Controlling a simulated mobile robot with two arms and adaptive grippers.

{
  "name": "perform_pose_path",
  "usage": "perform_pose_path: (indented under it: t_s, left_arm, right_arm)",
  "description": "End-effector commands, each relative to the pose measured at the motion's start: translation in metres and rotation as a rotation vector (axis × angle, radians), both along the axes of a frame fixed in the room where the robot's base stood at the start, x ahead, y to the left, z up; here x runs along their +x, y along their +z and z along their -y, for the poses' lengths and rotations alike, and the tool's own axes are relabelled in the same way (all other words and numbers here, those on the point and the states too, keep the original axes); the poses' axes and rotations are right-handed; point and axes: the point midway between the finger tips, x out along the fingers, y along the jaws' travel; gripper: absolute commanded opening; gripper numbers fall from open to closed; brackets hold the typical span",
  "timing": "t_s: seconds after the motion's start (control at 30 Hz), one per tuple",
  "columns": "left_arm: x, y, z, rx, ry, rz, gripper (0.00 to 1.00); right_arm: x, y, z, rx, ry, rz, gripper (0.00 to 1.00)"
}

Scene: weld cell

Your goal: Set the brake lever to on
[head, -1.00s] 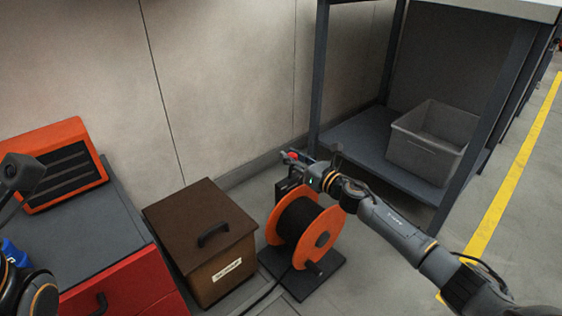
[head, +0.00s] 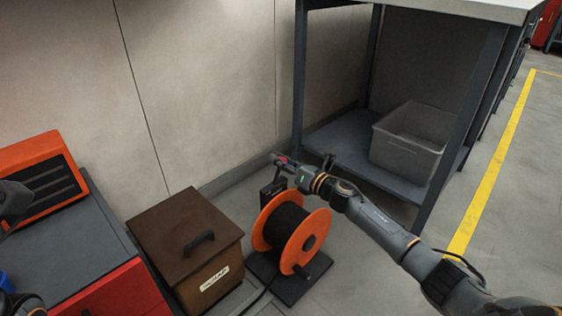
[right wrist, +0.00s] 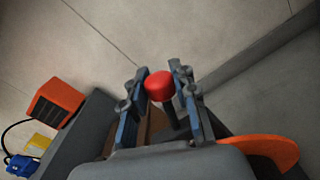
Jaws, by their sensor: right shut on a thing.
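The brake lever's red knob (right wrist: 160,86) shows in the right wrist view on a dark stem (right wrist: 170,117). My right gripper (right wrist: 160,92) is shut on the brake lever, with one finger on each side just below and beside the knob. In the head view my right gripper (head: 281,162) is at the lever's top, behind the cable reel (head: 291,234), with a bit of red at its tips. The reel has orange flanges and black cable and stands on a dark base plate. The lever's lower part is mostly hidden. My left gripper does not show; only dark parts of my left arm appear at the left edge.
A brown lidded box (head: 188,240) stands left of the reel. A red cabinet with a grey top (head: 55,240) carries an orange unit (head: 40,175) at the far left. A shelf bench (head: 345,150) holds a grey bin (head: 410,142) at right. Clear floor lies beyond the yellow line.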

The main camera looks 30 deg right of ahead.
Motion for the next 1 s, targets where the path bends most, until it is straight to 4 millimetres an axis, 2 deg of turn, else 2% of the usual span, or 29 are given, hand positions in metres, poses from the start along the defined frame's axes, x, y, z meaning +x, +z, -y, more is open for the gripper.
perform_pose_path:
  t_s: [0.1, 0.13, 0.23, 0.53, 0.67, 0.77, 1.0]
  left_arm:
    - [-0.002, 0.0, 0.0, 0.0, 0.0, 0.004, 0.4]
    - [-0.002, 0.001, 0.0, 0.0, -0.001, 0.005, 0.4]
    - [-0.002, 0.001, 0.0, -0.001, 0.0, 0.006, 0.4]
    - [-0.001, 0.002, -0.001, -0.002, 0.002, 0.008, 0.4]
    - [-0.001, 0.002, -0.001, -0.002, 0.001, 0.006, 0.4]
    - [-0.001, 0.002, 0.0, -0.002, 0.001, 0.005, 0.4]
    - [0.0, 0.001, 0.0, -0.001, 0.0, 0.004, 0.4]
  right_arm:
    - [-0.001, -0.003, 0.003, -0.002, -0.005, -0.005, 0.0]
    - [-0.001, -0.003, 0.003, -0.002, -0.005, -0.005, 0.31]
    - [-0.001, -0.002, 0.003, -0.002, -0.005, -0.005, 0.51]
    - [-0.001, -0.001, 0.001, -0.002, -0.002, -0.002, 0.51]
    - [-0.008, -0.002, 0.004, -0.002, -0.003, -0.003, 0.51]
    - [-0.021, -0.003, 0.009, -0.003, -0.002, -0.005, 0.51]
    - [-0.067, -0.003, 0.026, -0.003, -0.003, -0.006, 0.51]
